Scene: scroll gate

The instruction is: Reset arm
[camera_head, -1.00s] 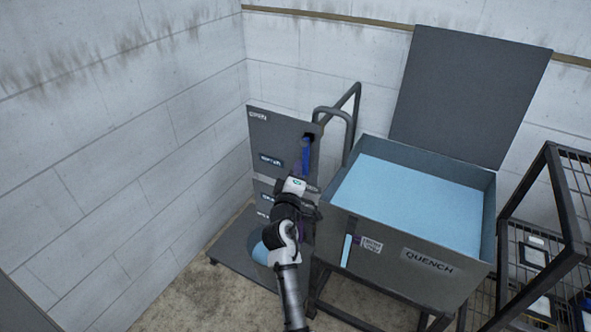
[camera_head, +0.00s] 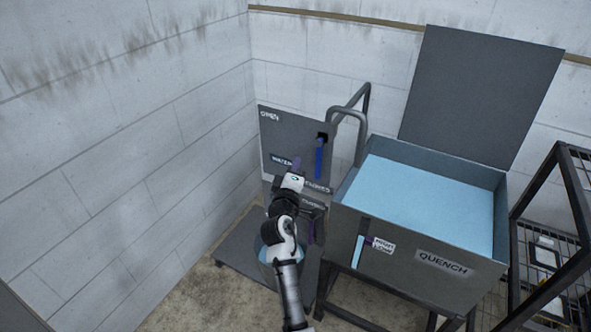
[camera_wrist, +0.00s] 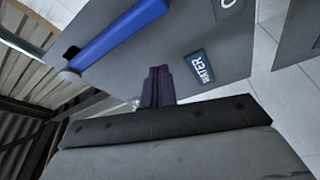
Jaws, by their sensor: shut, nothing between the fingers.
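My gripper (camera_head: 296,165) is at the end of my raised arm, in front of the dark grey panel (camera_head: 275,130) marked OPEN and WATER. In the wrist view its purple fingers (camera_wrist: 158,85) are shut together with nothing between them. The fingers point toward the panel; I cannot tell if they touch it. A blue lever (camera_head: 320,158) hangs down from a slot at the panel's right side. It also shows in the wrist view (camera_wrist: 115,35), apart from the fingers. The lower labels of the stand are partly hidden by my arm.
A grey tank (camera_head: 440,262) labelled QUENCH, holding light blue liquid (camera_head: 425,205), stands at right with its lid (camera_head: 480,95) upright. A black wire rack (camera_head: 550,210) is at far right. A bent pipe rail (camera_head: 363,120) stands behind the panel. Concrete walls close the left and back.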

